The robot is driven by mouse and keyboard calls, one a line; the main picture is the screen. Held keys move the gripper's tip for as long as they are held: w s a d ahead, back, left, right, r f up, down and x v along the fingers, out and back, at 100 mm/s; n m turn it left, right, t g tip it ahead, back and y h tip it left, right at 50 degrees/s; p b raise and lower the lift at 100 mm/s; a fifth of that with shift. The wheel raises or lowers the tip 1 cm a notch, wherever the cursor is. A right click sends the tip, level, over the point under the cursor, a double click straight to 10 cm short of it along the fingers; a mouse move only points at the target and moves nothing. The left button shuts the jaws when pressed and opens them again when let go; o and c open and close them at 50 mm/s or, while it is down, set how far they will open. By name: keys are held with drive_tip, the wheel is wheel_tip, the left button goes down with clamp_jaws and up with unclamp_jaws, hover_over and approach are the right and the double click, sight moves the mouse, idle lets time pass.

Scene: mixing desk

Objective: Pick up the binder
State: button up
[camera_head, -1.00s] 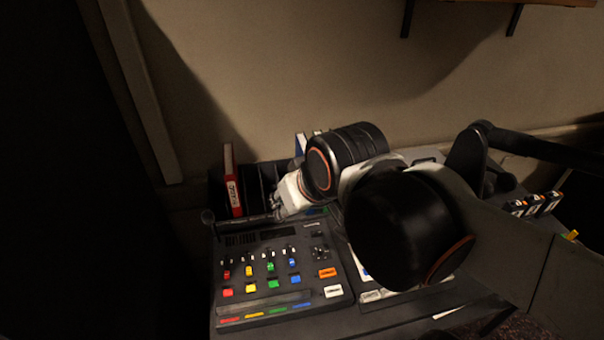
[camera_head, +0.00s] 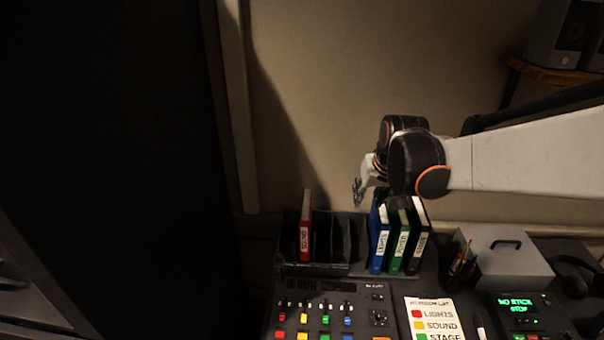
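Several binders stand upright at the back of the desk. A red binder (camera_head: 305,228) labelled SOUND is at the left in the black rack (camera_head: 318,268). A blue binder (camera_head: 379,240) labelled LIGHTS, a green binder (camera_head: 400,240) and a black binder (camera_head: 419,238) stand close together at the rack's right. My gripper (camera_head: 357,195) hangs above the rack, a little left of the blue binder's top and apart from the red one. Its fingers are small and dark, so whether they are open is unclear. I see nothing held in it.
The mixing console (camera_head: 327,302) fills the desk front, with a colour-coded sheet (camera_head: 432,318) beside it. A pen holder (camera_head: 461,265), a grey box (camera_head: 502,259) and a lit display (camera_head: 516,303) are at right. The wall (camera_head: 320,90) rises behind. Rack slots beside the red binder are empty.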

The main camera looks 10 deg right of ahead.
drive_tip(key=m+g+p, duration=0.1)
hover_over(379, 213)
drive_tip(key=d, duration=0.1)
drive_tip(key=shift+h, duration=0.4)
drive_tip(key=f, duration=0.4)
drive_tip(key=shift+s, duration=0.4)
drive_tip(key=shift+w+d+f, duration=0.15)
drive_tip(key=shift+d+f, duration=0.1)
drive_tip(key=shift+f, duration=0.1)
drive_tip(key=b+x, duration=0.3)
drive_tip(key=x, duration=1)
drive_tip(key=shift+f, duration=0.15)
drive_tip(key=shift+f+b, duration=0.25)
drive_tip(key=shift+b, duration=0.3)
clamp_jaws()
